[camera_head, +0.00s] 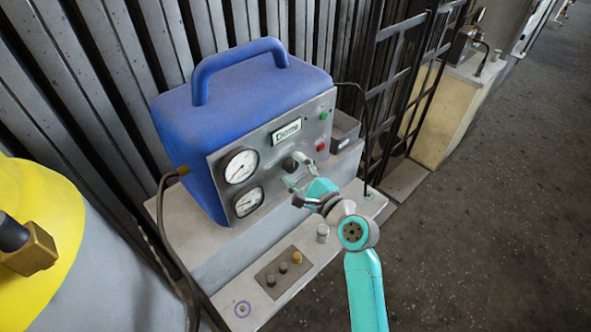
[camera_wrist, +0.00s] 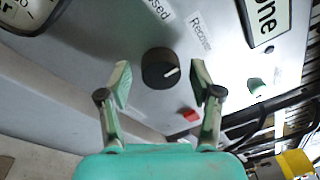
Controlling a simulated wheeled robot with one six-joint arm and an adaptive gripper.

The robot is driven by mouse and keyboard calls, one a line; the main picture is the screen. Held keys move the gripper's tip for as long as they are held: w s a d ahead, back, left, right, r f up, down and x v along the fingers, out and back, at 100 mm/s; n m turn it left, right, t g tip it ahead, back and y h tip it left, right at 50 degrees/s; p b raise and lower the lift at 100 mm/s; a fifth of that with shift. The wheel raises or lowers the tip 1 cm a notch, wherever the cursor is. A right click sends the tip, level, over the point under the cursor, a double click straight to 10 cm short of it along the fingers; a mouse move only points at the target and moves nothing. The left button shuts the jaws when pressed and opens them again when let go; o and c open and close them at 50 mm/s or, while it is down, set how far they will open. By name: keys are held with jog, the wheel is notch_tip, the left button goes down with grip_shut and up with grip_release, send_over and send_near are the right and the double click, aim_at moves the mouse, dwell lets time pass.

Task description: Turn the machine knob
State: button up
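The machine (camera_head: 235,120) is a blue case with a handle and a grey front panel, standing on a pale bench. Its black knob (camera_wrist: 160,68) has a white pointer mark and shows in the wrist view between and just beyond my fingertips. In the head view the knob (camera_head: 290,164) is small and partly beside my fingers. My gripper (camera_wrist: 160,80) is open, with one finger on each side of the knob. I cannot tell whether either finger touches it. The gripper (camera_head: 293,171) also shows in the head view, close in front of the panel.
Two gauges (camera_head: 241,165) sit left of the knob. A green button (camera_head: 323,116) and a red button (camera_head: 320,147) are to its right. A small plate with several knobs (camera_head: 284,269) lies on the bench. A black rack (camera_head: 400,75) stands to the right; open floor lies beyond.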

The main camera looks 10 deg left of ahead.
jog(key=c, duration=0.9)
jog(key=shift+n, duration=0.3)
jog(key=n, duration=0.5)
jog(key=shift+f+n+y, duration=0.1)
jog(key=shift+n+y, duration=0.2)
jog(key=n, duration=0.6)
jog(key=shift+d+y, duration=0.1)
jog(key=shift+y, duration=0.3)
jog(key=shift+n, duration=0.3)
jog(key=o, duration=1.1)
